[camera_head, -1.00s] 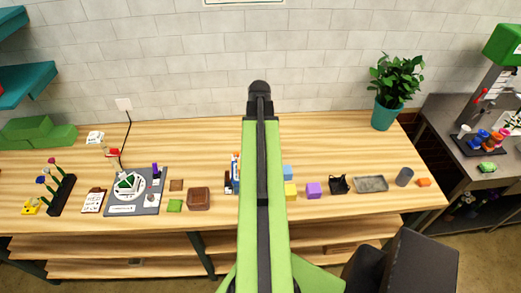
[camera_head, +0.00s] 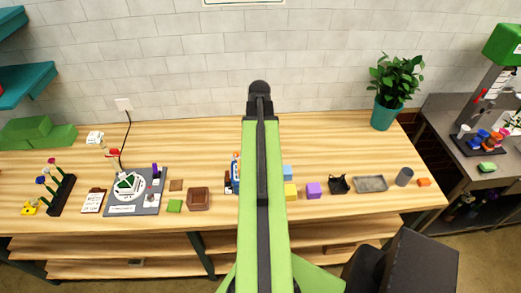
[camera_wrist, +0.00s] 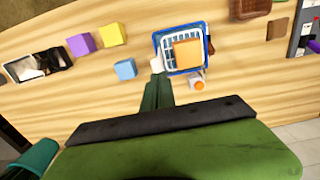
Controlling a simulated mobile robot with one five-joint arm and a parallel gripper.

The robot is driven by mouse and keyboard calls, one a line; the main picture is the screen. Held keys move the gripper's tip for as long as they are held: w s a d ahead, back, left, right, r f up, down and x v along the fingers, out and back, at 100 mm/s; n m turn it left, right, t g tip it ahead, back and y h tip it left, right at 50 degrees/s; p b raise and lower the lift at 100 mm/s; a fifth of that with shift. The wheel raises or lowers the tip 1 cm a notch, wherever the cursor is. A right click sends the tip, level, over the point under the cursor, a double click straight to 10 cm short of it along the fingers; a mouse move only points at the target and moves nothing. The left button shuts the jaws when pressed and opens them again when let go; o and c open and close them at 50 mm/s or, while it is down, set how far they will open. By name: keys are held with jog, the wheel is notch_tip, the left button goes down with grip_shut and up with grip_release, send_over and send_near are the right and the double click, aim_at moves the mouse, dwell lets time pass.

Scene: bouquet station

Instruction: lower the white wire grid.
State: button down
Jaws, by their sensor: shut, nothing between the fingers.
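The white wire grid (camera_wrist: 171,52) shows in the wrist view inside a blue frame (camera_wrist: 157,38). An orange-tan block (camera_wrist: 187,53) covers part of it. I cannot tell how high the grid sits. My gripper (camera_wrist: 157,70) is shut and empty, with its pale tips at the frame's near left corner. I cannot tell whether they touch it. In the head view my arm hides most of the framed thing; only a narrow blue and white strip (camera_head: 236,168) shows at the arm's left.
A small white item with an orange top (camera_wrist: 198,84) stands close to the frame. Blue (camera_wrist: 125,69), yellow (camera_wrist: 112,34) and purple (camera_wrist: 81,44) cubes lie to its left. A brown tray (camera_head: 198,199) and grey board (camera_head: 146,207) lie left in the head view. A potted plant (camera_head: 390,92) stands back right.

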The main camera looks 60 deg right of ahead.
jog(key=shift+f, duration=0.15)
jog(key=shift+f+b, duration=1.9)
jog(key=shift+b, duration=0.1)
jog(key=shift+f+b, duration=1.5)
jog(key=shift+f, duration=0.15)
jog(key=shift+f+b, duration=0.85)
jog(key=shift+b, duration=0.15)
notch_tip(320, 180, up, 5)
jog(key=p, duration=0.5)
jog(key=shift+r, duration=0.2)
jog(key=shift+f, duration=0.1)
